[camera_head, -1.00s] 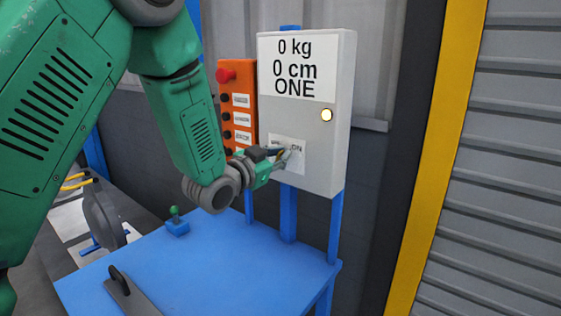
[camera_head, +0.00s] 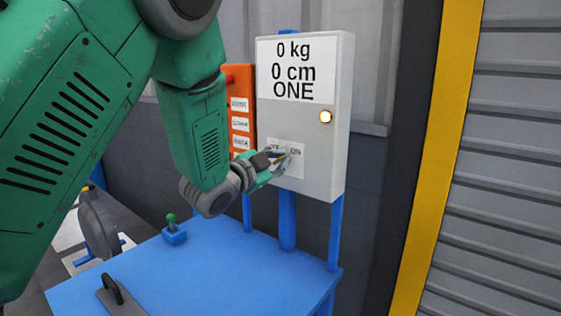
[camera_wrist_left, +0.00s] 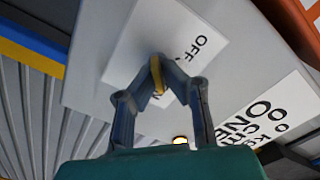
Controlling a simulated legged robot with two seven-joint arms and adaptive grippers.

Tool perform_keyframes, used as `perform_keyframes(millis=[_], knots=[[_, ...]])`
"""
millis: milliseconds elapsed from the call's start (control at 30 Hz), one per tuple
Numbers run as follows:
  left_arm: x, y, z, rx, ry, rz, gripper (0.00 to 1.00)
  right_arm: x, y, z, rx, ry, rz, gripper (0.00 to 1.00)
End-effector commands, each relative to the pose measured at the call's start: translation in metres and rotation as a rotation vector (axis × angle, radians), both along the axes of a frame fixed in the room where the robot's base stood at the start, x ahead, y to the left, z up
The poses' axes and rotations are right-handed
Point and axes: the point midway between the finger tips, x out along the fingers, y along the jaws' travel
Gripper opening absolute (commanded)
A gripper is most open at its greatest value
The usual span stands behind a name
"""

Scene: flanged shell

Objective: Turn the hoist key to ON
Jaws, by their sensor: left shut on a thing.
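My left gripper (camera_head: 282,157) is at the lower front of the white control box (camera_head: 305,180), over the white OFF/ON label. In the left wrist view its two fingers (camera_wrist_left: 158,76) are closed on a small yellow-brown hoist key (camera_wrist_left: 155,72), which also shows as a small speck between the fingertips in the head view. The key's exact angle is hard to tell. My right gripper is in neither view.
The box's display (camera_head: 296,70) reads 0 kg, 0 cm, ONE, with a lit lamp (camera_head: 326,116) below. An orange button panel (camera_head: 241,105) stands left of the box, partly behind my left arm. A blue table (camera_head: 235,265) with a green-knobbed joystick (camera_head: 173,230) lies below.

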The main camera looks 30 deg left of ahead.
Motion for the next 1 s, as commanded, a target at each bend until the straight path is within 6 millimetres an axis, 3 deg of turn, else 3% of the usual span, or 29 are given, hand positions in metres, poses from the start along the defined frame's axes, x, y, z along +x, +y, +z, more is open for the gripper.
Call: perform_keyframes(millis=[233, 267, 300, 667, 767, 1000], knots=[[-0.001, 0.000, -0.002, -0.001, 0.006, -0.001, 0.00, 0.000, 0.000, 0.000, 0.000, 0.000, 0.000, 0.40], [-0.001, 0.000, -0.003, -0.001, 0.006, -0.001, 0.17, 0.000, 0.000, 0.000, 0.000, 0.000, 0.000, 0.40], [-0.001, 0.000, -0.003, -0.001, 0.006, -0.001, 0.26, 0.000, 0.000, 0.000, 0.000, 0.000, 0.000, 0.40], [-0.004, 0.000, -0.001, -0.002, 0.003, 0.000, 0.26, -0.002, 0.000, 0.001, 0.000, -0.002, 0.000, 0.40], [-0.014, 0.001, -0.001, -0.001, 0.004, 0.001, 0.26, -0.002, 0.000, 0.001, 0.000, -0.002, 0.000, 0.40], [-0.063, 0.005, -0.002, -0.004, 0.005, 0.002, 0.26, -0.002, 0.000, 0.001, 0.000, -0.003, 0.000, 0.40]])
